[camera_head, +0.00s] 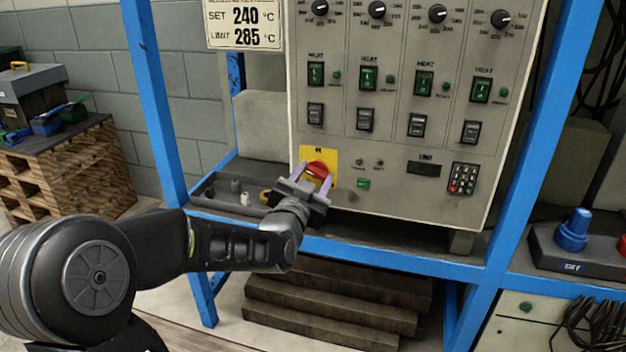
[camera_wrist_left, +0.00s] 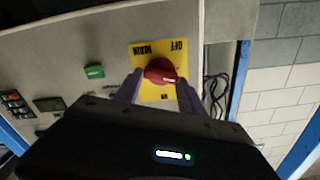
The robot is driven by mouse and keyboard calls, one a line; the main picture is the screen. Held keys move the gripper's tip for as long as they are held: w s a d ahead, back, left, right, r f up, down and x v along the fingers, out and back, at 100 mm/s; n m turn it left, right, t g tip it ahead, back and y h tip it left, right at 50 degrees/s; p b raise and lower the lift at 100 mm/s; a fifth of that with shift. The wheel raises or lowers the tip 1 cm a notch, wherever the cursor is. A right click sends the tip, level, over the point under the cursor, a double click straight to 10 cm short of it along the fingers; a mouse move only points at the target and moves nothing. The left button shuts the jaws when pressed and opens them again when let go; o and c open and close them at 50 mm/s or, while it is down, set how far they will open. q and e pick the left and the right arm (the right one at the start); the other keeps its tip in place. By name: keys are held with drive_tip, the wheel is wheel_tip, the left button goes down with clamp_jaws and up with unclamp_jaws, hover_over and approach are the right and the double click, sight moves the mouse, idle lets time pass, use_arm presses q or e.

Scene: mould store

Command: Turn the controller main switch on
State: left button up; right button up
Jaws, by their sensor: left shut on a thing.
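The controller (camera_head: 400,184) is a grey panel on a blue frame. Its main switch (camera_head: 317,169) is a red rotary knob on a yellow plate at the panel's lower left. It also shows in the left wrist view (camera_wrist_left: 161,71), on the yellow plate (camera_wrist_left: 174,51) lettered MAIN and OFF. My left gripper (camera_head: 312,178) is shut on the red knob, one finger on either side of it. In the left wrist view the gripper (camera_wrist_left: 160,88) hides part of the plate's lower edge. My right gripper is not in view.
A green button (camera_head: 363,184), a keypad (camera_head: 463,178) and several rocker switches and dials share the panel. A grey tray (camera_head: 222,205) stands left below it. Blue posts (camera_head: 158,100) flank the panel. A wooden crate (camera_head: 75,165) stands at the left.

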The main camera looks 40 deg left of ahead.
use_arm(q)
drive_tip(key=m, duration=0.3)
drive_tip(key=m+b, duration=0.1)
drive_tip(key=m, duration=0.2)
drive_tip(key=shift+d+f+m, duration=0.1)
drive_tip(key=shift+m, duration=0.2)
drive_tip(key=m, duration=0.3)
drive_tip(key=shift+m, duration=0.3)
drive_tip(key=shift+d+f+m, duration=0.1)
drive_tip(key=shift+f+m, duration=0.05)
drive_tip(key=shift+m, duration=1.75)
drive_tip(key=o, duration=1.4)
drive_tip(key=shift+c, duration=0.2)
